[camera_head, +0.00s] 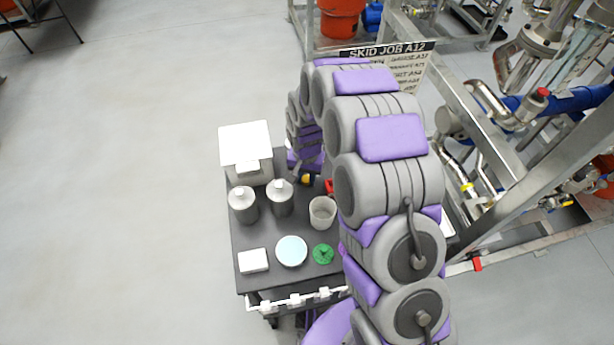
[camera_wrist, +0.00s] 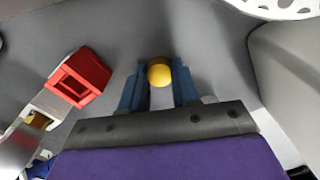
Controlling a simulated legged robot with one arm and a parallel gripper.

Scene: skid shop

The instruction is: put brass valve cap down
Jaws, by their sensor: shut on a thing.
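The brass valve cap (camera_wrist: 159,73) is a small yellow, rounded piece between the two blue fingers of my gripper (camera_wrist: 158,84) in the wrist view. The fingers are shut on it, one on each side. A grey surface lies behind it; I cannot tell whether the cap touches that surface. In the head view a small yellow spot, the cap (camera_head: 306,180), shows beside the end of my arm, over the dark cart top (camera_head: 240,232). My arm hides most of the gripper there.
A red-ended part (camera_wrist: 82,78) lies left of the fingers. Two grey bottles (camera_head: 243,205), a white box (camera_head: 246,152), a beaker (camera_head: 322,212), a pale blue dish (camera_head: 291,251), a green disc (camera_head: 323,254) and a small white block (camera_head: 253,260) crowd the cart. Pipework stands right.

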